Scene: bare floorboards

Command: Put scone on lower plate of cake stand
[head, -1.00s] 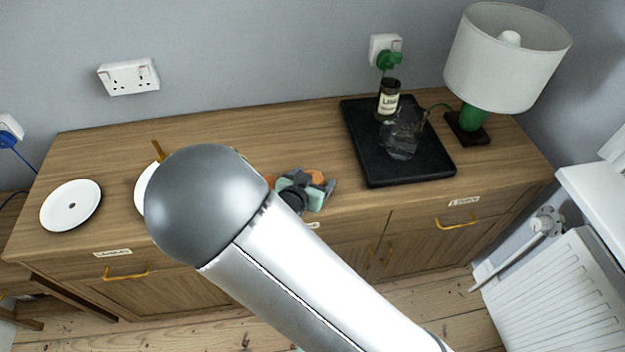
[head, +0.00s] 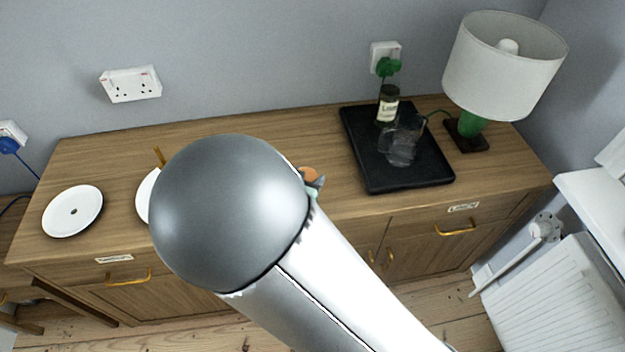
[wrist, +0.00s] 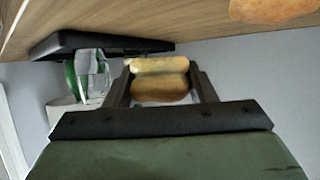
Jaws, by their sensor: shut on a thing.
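The scone (wrist: 160,88), golden with a split round its side, is between the two fingers of my gripper (wrist: 160,72) in the wrist view. My gripper is shut on it. The cake stand shows at the left in the head view as part of a white plate (head: 144,196) with a gold stem (head: 159,157). My arm hides the rest of it. In the head view my arm also hides most of my gripper and the scone.
A white plate with a centre hole (head: 73,230) lies at the sideboard's left end. A black tray (head: 425,175) holds a bottle (head: 388,106) and a clear jug (head: 402,145). A lamp (head: 505,65) stands right. A brown baked-looking item (wrist: 272,9) shows in the wrist view.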

